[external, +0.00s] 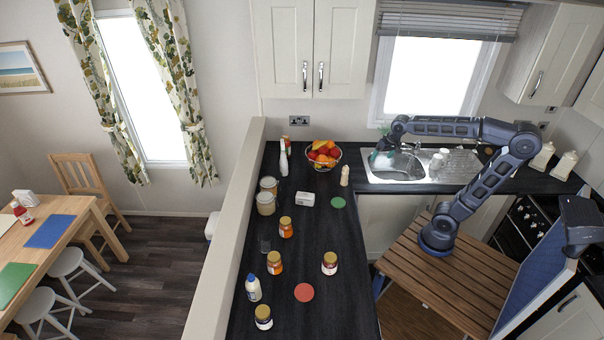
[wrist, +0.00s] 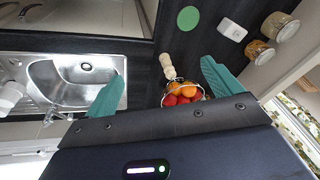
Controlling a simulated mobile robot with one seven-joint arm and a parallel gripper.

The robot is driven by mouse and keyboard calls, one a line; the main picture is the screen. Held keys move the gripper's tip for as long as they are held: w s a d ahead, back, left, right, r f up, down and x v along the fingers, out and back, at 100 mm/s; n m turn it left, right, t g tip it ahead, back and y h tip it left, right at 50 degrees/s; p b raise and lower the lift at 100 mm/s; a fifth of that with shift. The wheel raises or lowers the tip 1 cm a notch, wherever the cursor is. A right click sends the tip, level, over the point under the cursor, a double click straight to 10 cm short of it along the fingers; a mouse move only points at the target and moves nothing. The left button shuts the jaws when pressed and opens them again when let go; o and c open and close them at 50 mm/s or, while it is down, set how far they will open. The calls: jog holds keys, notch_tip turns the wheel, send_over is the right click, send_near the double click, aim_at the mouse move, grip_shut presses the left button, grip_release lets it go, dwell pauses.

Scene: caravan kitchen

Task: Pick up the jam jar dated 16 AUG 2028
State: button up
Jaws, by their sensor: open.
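Several lidded jars stand on the dark counter in the external view: an orange one (external: 286,228), a second orange one (external: 274,263), a dark red one (external: 329,264) and a dark one with a pale label (external: 263,318). No date is legible, so I cannot tell which jar reads 16 AUG 2028. My gripper (external: 381,156) is over the left part of the sink, far from these jars. In the wrist view its two teal fingers (wrist: 162,70) are spread wide with nothing between them. None of these jars is recognisable in the wrist view.
The sink (external: 398,162), fruit bowl (external: 323,165), pale bottle (external: 345,176), white box (external: 305,199) and two canisters (external: 267,185) occupy the far counter. A green disc (external: 338,202) and red disc (external: 304,292) lie flat. A white bottle (external: 253,289) stands near the front jars.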

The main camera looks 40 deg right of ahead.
jog(key=w+a+m+g, duration=0.1)
jog(key=w+a+m, duration=0.2)
jog(key=w+a, duration=0.75)
jog(key=m+g, duration=0.2)
jog(key=m, duration=0.5)
send_over(285, 220)
jog(key=d, duration=0.1)
jog(key=shift+h, duration=0.3)
notch_tip(285, 220, down, 19)
jog(key=shift+s+r, duration=0.1)
jog(key=shift+s, duration=0.05)
jog(key=shift+a+f+m, duration=0.3)
jog(key=shift+a+f, duration=0.05)
jog(key=shift+f, duration=0.05)
notch_tip(285, 220, down, 10)
jog(key=shift+a+f, duration=0.1)
jog(key=shift+f, duration=0.15)
jog(key=c, duration=1.4)
jog(key=shift+o, duration=0.2)
jog(key=shift+r, duration=0.1)
